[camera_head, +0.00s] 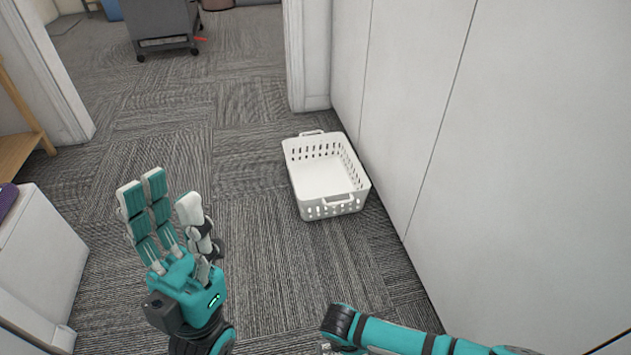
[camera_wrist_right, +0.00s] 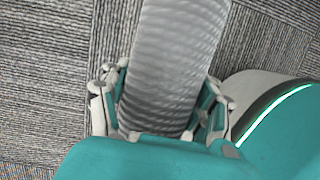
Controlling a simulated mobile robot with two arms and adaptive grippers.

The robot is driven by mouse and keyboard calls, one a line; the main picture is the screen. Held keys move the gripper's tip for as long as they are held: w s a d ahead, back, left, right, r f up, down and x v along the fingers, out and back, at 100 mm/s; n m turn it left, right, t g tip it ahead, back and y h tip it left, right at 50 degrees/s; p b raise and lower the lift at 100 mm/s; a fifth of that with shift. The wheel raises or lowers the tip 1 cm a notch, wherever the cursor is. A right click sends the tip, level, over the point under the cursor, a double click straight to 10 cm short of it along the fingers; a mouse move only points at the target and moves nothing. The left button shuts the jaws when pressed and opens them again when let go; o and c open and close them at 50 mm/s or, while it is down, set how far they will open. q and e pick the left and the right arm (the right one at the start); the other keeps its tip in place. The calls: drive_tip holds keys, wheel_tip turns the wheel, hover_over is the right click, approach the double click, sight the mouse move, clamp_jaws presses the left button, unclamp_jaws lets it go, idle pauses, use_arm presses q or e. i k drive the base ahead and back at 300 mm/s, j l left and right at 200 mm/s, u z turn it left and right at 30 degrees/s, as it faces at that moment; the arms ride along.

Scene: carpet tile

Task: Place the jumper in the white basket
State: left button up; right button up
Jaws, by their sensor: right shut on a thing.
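The white basket (camera_head: 326,174) stands on the carpet against the white wall in the head view. Its slotted sides and two end handles show, and it is empty. My left gripper (camera_head: 155,205) is open and empty, left of the basket and nearer to me. In the right wrist view my right gripper (camera_wrist_right: 160,108) is shut on a grey, ribbed, soft-looking thing, seemingly the jumper (camera_wrist_right: 172,65). It extends up out of the frame, so its full shape is hidden. In the head view only my right arm shows, at the bottom, and its gripper is out of sight.
A white cabinet (camera_head: 42,258) stands at the left with a purple thing (camera_head: 6,198) on top. A wooden frame (camera_head: 20,130) is behind it. A doorway opens ahead, with a dark wheeled unit (camera_head: 160,25) beyond. The carpet (camera_head: 255,240) before the basket is clear.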

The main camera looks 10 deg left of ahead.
sight(322, 185)
drive_tip(key=i+j+u, duration=0.25)
drive_tip(key=i, duration=0.25)
drive_tip(key=i+j+u, duration=0.25)
drive_tip(key=i, duration=0.3)
drive_tip(key=i+j+u, duration=0.25)
drive_tip(key=i, duration=0.3)
drive_tip(key=i+l+u, duration=0.1)
drive_tip(key=i+l, duration=0.45)
